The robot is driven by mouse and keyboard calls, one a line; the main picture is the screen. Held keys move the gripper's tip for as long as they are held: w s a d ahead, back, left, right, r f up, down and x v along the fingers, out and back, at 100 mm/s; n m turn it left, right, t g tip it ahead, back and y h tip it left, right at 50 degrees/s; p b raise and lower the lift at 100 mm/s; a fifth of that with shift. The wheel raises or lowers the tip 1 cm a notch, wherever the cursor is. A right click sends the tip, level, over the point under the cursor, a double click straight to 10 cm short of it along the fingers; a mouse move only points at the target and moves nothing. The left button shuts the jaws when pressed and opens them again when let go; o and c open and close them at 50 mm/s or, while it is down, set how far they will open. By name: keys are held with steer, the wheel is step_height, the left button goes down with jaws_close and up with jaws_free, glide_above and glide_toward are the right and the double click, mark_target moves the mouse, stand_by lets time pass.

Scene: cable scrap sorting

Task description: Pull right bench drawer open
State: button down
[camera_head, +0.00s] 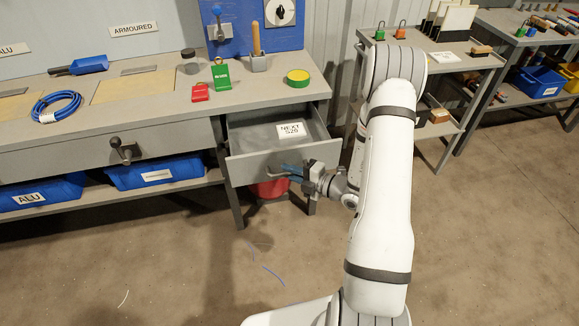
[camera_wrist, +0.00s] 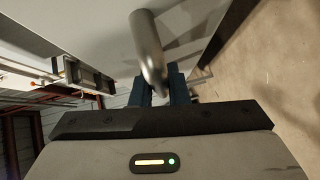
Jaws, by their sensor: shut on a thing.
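The right bench drawer (camera_head: 285,167) is pulled out from under the bench top, and its grey inside shows from above. A white card (camera_head: 291,130) printed "NEXT 528" lies in it. My gripper (camera_head: 288,169) is at the drawer's front face, with its blue fingers on the handle. In the wrist view, the rounded metal drawer handle (camera_wrist: 148,48) runs down between the fingers of my gripper (camera_wrist: 162,88), which are shut on it. The arm hides most of the handle in the head view.
The left drawer (camera_head: 90,146) is shut. Blue bins (camera_head: 155,172) stand on the shelf below. A red container (camera_head: 271,188) is under the open drawer. A grey trolley (camera_head: 440,130) stands to the right. The floor before the bench is mostly clear, with a few wire scraps (camera_head: 274,275).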

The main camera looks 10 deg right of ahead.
steer(key=shift+s+a, duration=0.1)
steer(key=shift+s, duration=0.2)
steer(key=c, duration=1.7)
jaws_free()
steer(key=v, duration=0.7)
steer(key=shift+s+d, duration=0.2)
steer(key=shift+d, duration=0.15)
